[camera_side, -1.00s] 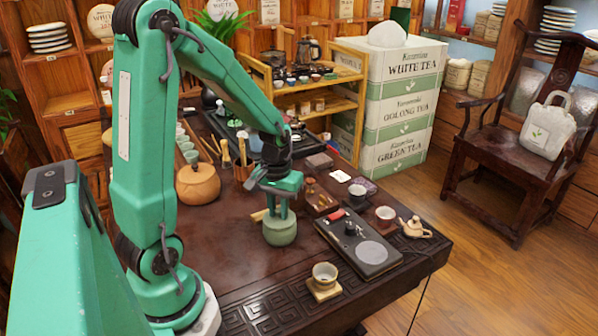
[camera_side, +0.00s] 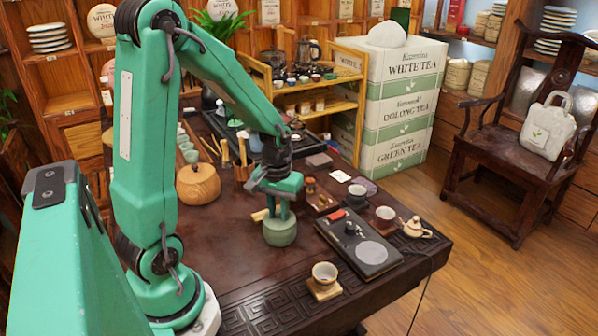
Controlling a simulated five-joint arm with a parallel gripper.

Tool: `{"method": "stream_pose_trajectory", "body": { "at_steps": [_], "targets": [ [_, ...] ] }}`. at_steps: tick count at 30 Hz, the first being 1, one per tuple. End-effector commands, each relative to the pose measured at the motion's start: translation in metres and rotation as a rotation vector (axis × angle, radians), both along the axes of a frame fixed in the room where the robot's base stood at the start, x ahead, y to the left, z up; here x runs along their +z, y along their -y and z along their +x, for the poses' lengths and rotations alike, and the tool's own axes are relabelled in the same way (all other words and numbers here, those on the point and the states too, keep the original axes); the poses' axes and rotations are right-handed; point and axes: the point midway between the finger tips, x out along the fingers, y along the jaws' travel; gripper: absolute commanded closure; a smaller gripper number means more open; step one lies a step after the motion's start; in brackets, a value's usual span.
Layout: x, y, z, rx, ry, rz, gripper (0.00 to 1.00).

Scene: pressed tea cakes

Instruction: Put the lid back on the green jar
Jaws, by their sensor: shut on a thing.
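The green jar (camera_side: 280,232) stands upright on the dark table, right of the middle of the work area. My gripper (camera_side: 279,211) is directly over the jar and points down at its top. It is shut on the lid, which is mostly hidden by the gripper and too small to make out. I cannot tell whether the lid touches the jar's rim.
A black tray (camera_side: 372,257) lies close to the right of the jar. A small cup on a wooden coaster (camera_side: 325,291) stands in front. A round wooden pot (camera_side: 198,184) stands to the left. A teapot (camera_side: 415,228) stands near the right edge. The table front left of the cup is clear.

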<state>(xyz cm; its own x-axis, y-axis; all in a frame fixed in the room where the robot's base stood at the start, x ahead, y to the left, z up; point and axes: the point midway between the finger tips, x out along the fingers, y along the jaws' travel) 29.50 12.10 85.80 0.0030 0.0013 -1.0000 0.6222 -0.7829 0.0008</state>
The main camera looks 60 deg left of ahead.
Motion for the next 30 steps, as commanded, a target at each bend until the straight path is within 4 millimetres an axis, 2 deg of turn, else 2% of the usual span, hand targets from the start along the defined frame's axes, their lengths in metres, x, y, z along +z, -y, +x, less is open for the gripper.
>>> {"method": "stream_pose_trajectory", "body": {
  "at_steps": [9,10,13,20,23,30],
  "targets": [
    [-0.0001,0.0,0.0,0.0,0.0,0.0,1.0],
    [-0.0001,0.0,0.0,0.0,0.0,0.0,0.78],
    [-0.0001,0.0,0.0,0.0,0.0,0.0,0.58],
    [-0.0002,0.0,0.0,0.0,0.0,0.0,0.54],
    [-0.0002,0.0,0.0,0.0,0.0,0.0,0.34],
    [-0.0002,0.0,0.0,0.0,0.0,0.0,0.34]
  ]
}}
